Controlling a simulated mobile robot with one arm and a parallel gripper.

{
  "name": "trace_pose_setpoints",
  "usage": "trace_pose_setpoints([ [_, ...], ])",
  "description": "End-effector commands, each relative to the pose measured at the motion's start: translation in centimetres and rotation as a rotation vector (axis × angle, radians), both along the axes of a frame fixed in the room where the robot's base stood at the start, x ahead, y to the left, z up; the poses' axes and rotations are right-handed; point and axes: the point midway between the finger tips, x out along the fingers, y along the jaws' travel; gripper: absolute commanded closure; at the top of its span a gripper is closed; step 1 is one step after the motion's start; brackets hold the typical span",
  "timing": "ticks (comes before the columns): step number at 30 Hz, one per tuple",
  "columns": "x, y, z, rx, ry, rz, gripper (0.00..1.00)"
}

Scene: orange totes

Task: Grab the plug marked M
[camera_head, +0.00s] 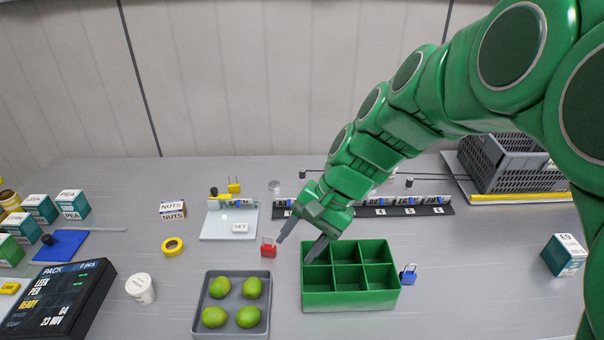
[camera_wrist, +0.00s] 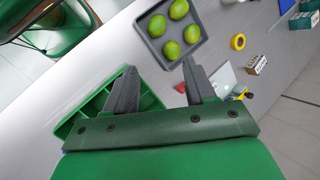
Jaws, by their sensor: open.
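I cannot read a letter M on anything in these frames. Small dark plug-like pieces stand at the back, one (camera_head: 303,174) left of my arm and one (camera_head: 409,183) right of it, with thin dark lines beside them. Whether either is the marked plug I cannot tell. My gripper (camera_head: 297,247) is open and empty, pointing down above the table near the back left of a green six-compartment box (camera_head: 348,299). In the wrist view my gripper (camera_wrist: 160,68) has its fingers spread, with the green box partly hidden behind the left finger.
A red padlock (camera_head: 268,248) stands left of my gripper, a blue padlock (camera_head: 408,275) right of the box. A grey tray (camera_head: 197,309) holds several limes. A black labelled rail (camera_head: 430,211) lies behind.

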Motion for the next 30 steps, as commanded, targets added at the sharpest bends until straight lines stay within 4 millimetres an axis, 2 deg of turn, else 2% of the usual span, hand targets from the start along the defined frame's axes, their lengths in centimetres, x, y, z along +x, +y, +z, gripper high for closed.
trace_pose_setpoints([
  [6,5.5,2.6,0.1,0.116,0.052,-0.134,0.45],
  [15,13.3,5.1,-0.3,0.269,0.143,-0.335,0.45],
  [22,19.5,5.9,-1.3,0.377,0.225,-0.502,0.45],
  [30,27.0,5.6,-3.5,0.493,0.326,-0.710,0.45],
])
